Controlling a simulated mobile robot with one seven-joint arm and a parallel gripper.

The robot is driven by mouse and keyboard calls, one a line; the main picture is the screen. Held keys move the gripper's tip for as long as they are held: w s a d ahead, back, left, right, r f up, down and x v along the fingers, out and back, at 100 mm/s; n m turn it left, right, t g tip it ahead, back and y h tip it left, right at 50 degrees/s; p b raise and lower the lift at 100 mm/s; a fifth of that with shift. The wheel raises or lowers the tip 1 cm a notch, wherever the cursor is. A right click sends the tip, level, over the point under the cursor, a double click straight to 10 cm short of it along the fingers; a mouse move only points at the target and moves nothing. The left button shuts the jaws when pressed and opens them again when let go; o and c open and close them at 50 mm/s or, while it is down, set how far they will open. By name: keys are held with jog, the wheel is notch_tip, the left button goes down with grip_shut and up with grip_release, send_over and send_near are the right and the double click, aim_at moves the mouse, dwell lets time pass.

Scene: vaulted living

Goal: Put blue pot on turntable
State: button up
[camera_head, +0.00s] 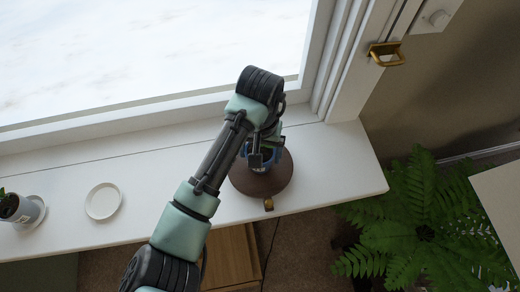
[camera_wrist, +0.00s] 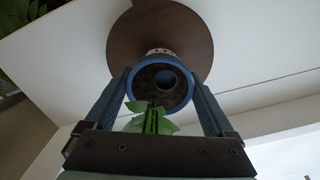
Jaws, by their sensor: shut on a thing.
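The turntable (camera_head: 281,186) is a round brown wooden disc on the white windowsill, and it fills the top of the wrist view (camera_wrist: 125,40). The blue pot (camera_wrist: 186,92) has a blue rim, dark soil and green leaves. My gripper (camera_wrist: 160,78) is shut on it, with one finger on each side of the rim. The pot is over the turntable; I cannot tell whether its base touches the disc. In the head view my gripper (camera_head: 265,152) and wrist hide most of the pot, with only bits of blue showing.
A white saucer (camera_head: 103,201) lies on the sill to the left. A grey pot (camera_head: 27,213) with a small plant stands at the far left. The window frame (camera_head: 322,60) rises behind the turntable. A large fern (camera_head: 420,215) stands right of the sill's end. The sill between saucer and turntable is clear.

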jog(key=shift+f, duration=0.15)
jog(key=o, duration=1.5)
notch_tip(320, 180, up, 12)
jog(key=shift+r+p, duration=0.25)
jog(key=shift+p, duration=0.8)
